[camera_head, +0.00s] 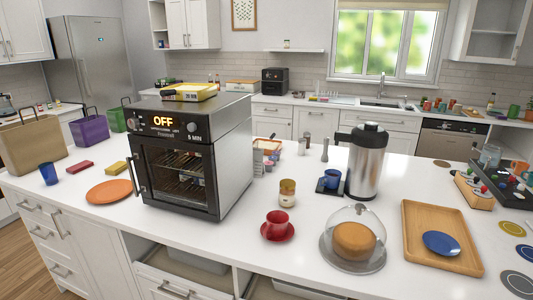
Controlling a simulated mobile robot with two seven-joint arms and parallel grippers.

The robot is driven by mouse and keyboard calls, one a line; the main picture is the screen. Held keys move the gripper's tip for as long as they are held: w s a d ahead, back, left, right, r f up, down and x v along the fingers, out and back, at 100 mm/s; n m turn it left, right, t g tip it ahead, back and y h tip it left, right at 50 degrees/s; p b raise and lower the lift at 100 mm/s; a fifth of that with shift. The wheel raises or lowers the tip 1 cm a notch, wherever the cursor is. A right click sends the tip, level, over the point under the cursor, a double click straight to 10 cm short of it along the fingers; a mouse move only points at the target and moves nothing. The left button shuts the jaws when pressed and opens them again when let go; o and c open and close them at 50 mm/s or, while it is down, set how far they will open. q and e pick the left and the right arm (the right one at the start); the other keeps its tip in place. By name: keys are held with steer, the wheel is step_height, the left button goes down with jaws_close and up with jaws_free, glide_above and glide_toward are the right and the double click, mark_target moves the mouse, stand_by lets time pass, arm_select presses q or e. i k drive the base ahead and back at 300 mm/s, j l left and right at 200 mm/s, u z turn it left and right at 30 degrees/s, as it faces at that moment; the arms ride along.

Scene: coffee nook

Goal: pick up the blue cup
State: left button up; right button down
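A small blue cup (332,178) with a handle stands upright on the white island counter, on a dark saucer or mat (321,187), just left of the tall steel carafe (367,163). A second blue vessel, a tumbler (48,173) with no handle that I can see, stands at the far left of the counter. A red cup (277,222) on a red saucer (263,234) stands nearer the front edge. Neither of my grippers shows in the head view.
A large oven (170,170) stands on the counter left of centre. A jar (287,192) stands left of the blue cup. A glass dome (347,237) over a bread-like item and a wooden tray (412,215) with a blue plate (441,243) occupy the front right.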

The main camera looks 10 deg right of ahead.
mark_target(332, 178)
steer(key=i+j+z, duration=0.5)
steer(key=i+j, duration=0.15)
steer(key=j, duration=0.3)
